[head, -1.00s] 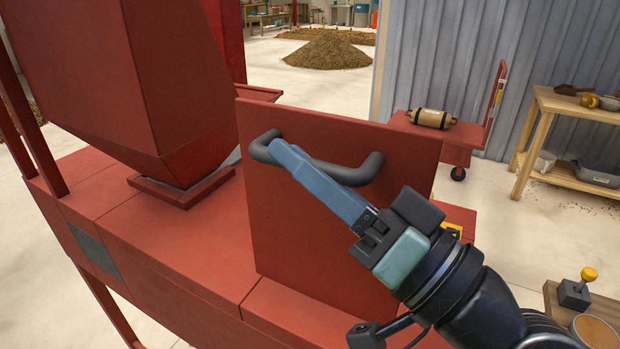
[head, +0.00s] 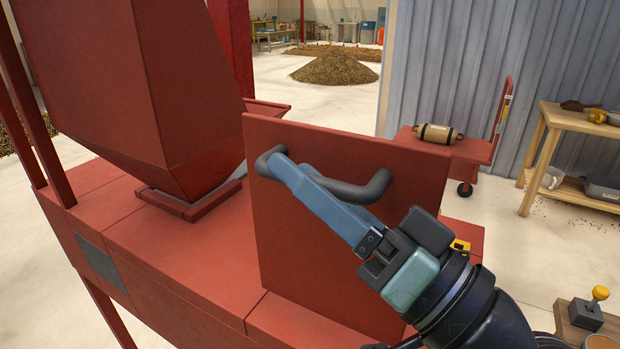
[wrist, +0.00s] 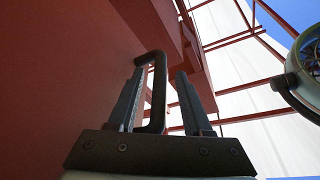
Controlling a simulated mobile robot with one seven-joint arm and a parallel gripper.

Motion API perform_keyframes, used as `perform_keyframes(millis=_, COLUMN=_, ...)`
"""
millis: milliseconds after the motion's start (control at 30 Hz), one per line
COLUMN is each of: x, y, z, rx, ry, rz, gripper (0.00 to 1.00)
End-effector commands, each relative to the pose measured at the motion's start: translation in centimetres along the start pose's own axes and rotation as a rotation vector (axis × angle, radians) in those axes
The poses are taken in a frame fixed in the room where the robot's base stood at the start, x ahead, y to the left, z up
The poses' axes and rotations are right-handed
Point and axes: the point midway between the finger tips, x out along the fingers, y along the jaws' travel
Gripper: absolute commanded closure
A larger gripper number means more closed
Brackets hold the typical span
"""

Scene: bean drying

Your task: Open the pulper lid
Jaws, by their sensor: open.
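The pulper lid (head: 290,235) is a flat red panel standing roughly upright on the red pulper body (head: 185,255). It carries a dark, curved bar handle (head: 373,190) near its top. My gripper (head: 293,168) is at the handle's left part, its blue fingers open and spread apart. The lid's red face (wrist: 60,80) fills the left of that view. The lid's hinge is hidden.
A red hopper (head: 130,90) rises from the pulper behind the lid. A red cart (head: 470,155) with a tan cylinder (head: 437,134) stands at the back right. A wooden shelf (head: 545,150) and a yellow-knobbed lever (head: 598,294) are at the right.

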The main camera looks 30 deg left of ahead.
Motion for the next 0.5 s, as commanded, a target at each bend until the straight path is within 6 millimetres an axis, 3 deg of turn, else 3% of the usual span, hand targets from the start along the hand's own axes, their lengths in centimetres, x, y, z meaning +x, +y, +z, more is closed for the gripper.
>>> perform_keyframes(millis=167, x=-1.8, y=0.2, z=0.0, rx=0.000, ry=0.004, rz=0.004, gripper=0.50)
perform_keyframes(millis=500, x=-9.2, y=0.2, z=0.0, rx=-0.001, ry=0.004, rz=0.004, gripper=0.50)
